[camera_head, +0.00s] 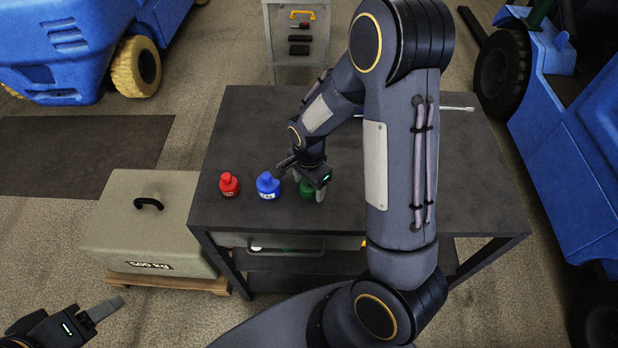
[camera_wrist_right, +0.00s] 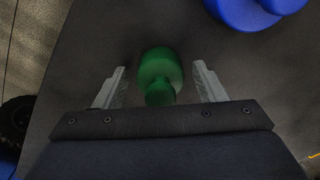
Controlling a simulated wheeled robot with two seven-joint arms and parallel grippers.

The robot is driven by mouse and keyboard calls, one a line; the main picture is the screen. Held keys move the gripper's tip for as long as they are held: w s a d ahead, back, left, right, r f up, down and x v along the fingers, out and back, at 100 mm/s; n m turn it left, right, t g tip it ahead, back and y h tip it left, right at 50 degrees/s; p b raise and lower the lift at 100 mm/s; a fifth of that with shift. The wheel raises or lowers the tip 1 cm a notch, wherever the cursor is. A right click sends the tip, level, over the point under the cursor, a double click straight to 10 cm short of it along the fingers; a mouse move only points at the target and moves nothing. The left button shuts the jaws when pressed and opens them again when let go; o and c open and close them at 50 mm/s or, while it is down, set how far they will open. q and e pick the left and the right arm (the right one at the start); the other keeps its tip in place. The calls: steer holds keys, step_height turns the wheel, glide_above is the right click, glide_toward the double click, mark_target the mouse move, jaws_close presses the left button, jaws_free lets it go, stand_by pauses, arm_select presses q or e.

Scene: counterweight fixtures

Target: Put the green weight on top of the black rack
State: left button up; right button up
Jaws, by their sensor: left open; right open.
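The green weight (camera_head: 307,190) stands on the dark table near its front edge, partly hidden by my right gripper (camera_head: 312,184). In the right wrist view the green weight (camera_wrist_right: 160,72) lies between the two spread fingers of my right gripper (camera_wrist_right: 160,67), with a visible gap on each side. My left gripper (camera_head: 106,310) is open and empty at the lower left, away from the table. I cannot tell a separate black rack apart in these views; the dark table (camera_head: 250,120) has a black top and a lower shelf.
A blue weight (camera_head: 268,187) stands just left of the green one, and a red weight (camera_head: 229,185) further left. A grey 500 kg block (camera_head: 150,222) sits left of the table. A tool stand (camera_head: 298,70) is behind it. Blue vehicles flank the scene.

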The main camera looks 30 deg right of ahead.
step_height(320, 180, up, 12)
steer(key=shift+r+b, duration=0.1)
steer(key=shift+b, duration=0.4)
steer(key=s+a+r+n+t+y, duration=0.2)
steer(key=s+r+n, duration=0.2)
steer(key=s+n, duration=0.3)
steer(key=s+a+r+n+t+y, duration=0.1)
steer(key=s+a+r+n+t, duration=0.1)
steer(key=s+n, duration=0.4)
steer(key=s+r+t, duration=0.1)
steer(key=s+r, duration=0.1)
steer(key=s, duration=0.2)
steer(key=shift+n+t+y, duration=0.3)
steer(key=shift+n+y, duration=0.1)
